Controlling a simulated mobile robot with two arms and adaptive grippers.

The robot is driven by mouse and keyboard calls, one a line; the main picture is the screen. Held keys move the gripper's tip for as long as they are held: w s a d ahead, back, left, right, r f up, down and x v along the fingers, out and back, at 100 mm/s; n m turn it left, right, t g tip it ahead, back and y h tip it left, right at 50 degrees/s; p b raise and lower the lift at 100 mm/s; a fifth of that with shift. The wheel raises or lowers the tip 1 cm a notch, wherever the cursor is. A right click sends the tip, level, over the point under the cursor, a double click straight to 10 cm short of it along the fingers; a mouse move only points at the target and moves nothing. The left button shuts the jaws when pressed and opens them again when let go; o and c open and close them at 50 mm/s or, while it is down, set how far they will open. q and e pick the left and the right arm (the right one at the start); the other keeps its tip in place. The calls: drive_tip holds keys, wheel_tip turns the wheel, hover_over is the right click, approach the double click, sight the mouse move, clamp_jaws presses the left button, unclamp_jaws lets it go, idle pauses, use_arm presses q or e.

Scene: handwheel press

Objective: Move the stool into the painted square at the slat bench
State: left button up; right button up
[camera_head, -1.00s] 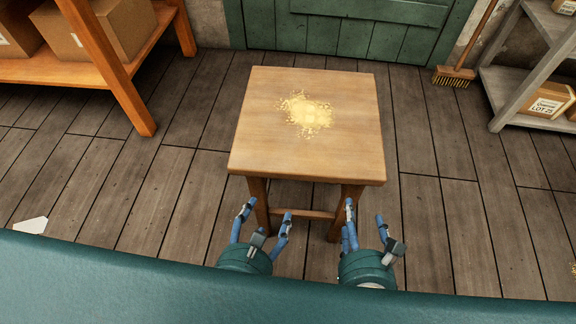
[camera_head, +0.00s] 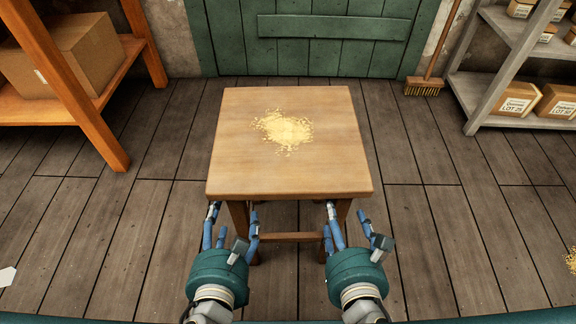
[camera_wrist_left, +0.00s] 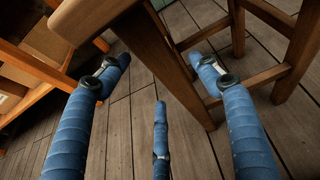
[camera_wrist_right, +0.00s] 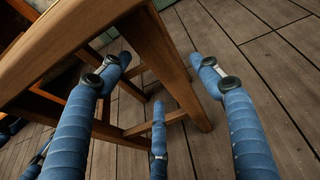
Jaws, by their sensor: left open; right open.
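The wooden stool (camera_head: 290,165) stands upright in the middle of the head view, with a patch of yellow grains (camera_head: 284,130) on its square seat. My left gripper (camera_head: 231,214) is open at the stool's near left leg. In the left wrist view that leg (camera_wrist_left: 165,60) passes between its blue fingers, apparently without being clamped. My right gripper (camera_head: 347,214) is open at the near right leg. In the right wrist view that leg (camera_wrist_right: 168,62) stands between its spread fingers. The fingertips are partly hidden under the seat's front edge. No painted square or slat bench shows.
An orange shelf (camera_head: 90,130) with a cardboard box (camera_head: 70,60) stands at the left. A green door (camera_head: 300,40) is behind the stool. A broom (camera_head: 425,85) and a grey shelf (camera_head: 490,100) with boxes stand at the right.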

sight(338, 210)
drive_tip(key=x, duration=0.6)
drive_tip(key=shift+w+f, duration=0.1)
drive_tip(key=shift+w, duration=0.05)
use_arm(q)
drive_tip(key=x, duration=0.6)
drive_tip(key=shift+w+f, duration=0.15)
clamp_jaws()
use_arm(e)
clamp_jaws()
use_arm(q)
drive_tip(key=shift+w+r, duration=0.1)
drive_tip(key=shift+r, duration=0.3)
use_arm(e)
drive_tip(key=shift+w+r, duration=0.1)
drive_tip(key=shift+r, duration=0.3)
